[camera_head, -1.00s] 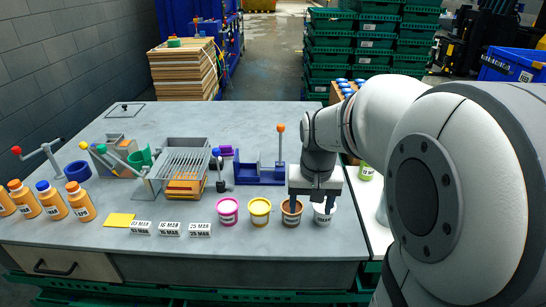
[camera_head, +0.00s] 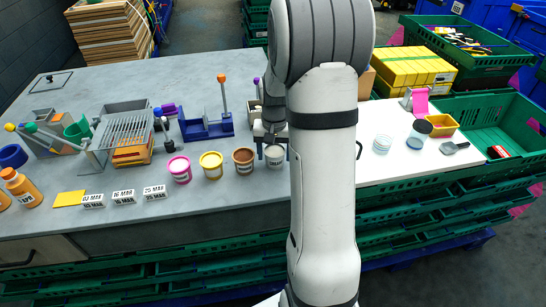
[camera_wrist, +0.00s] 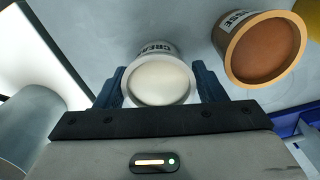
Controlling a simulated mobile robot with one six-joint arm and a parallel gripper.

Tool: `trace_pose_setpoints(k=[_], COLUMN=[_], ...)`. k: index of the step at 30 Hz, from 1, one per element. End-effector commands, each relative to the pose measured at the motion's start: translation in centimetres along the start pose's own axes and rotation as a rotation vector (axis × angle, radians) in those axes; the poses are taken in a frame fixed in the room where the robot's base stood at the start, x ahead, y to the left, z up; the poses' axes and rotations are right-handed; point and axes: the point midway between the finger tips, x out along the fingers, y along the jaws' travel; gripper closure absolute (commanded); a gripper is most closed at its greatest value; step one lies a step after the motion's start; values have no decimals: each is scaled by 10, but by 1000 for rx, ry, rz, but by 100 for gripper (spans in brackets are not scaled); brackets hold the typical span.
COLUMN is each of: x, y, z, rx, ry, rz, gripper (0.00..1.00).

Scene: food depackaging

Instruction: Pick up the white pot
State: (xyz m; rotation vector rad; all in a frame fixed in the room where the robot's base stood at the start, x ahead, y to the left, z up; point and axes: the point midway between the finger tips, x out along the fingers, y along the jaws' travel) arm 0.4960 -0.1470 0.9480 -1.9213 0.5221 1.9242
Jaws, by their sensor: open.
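The white pot (camera_head: 275,157) stands upright on the grey table near its front edge, at the right end of a row of pots. In the wrist view the white pot (camera_wrist: 160,82), with "CREAM" lettering on its side, lies between the two blue fingers of my gripper (camera_wrist: 158,74). The fingers are open on either side of it; whether they touch it I cannot tell. In the head view my gripper (camera_head: 268,135) is low behind the pot, partly hidden by my arm.
A brown pot (camera_head: 243,161) stands close on the left of the white pot, then yellow (camera_head: 211,165) and pink (camera_head: 179,169) pots. A blue fixture (camera_head: 206,128) is behind them. A white worktop (camera_head: 385,155) with jars is on the right.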

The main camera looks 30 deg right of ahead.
Motion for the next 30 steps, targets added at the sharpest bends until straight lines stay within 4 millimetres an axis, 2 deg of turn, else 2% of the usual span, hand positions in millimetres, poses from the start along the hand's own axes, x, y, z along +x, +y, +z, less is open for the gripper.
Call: trace_pose_setpoints(k=[3, 10, 21, 30], x=[8, 9, 9, 2], y=[0, 0, 1, 1], z=[0, 0, 0, -1], rx=[0, 1, 1, 2], ry=[0, 1, 1, 4], rz=[0, 0, 0, -1], gripper=[36, 37, 67, 67])
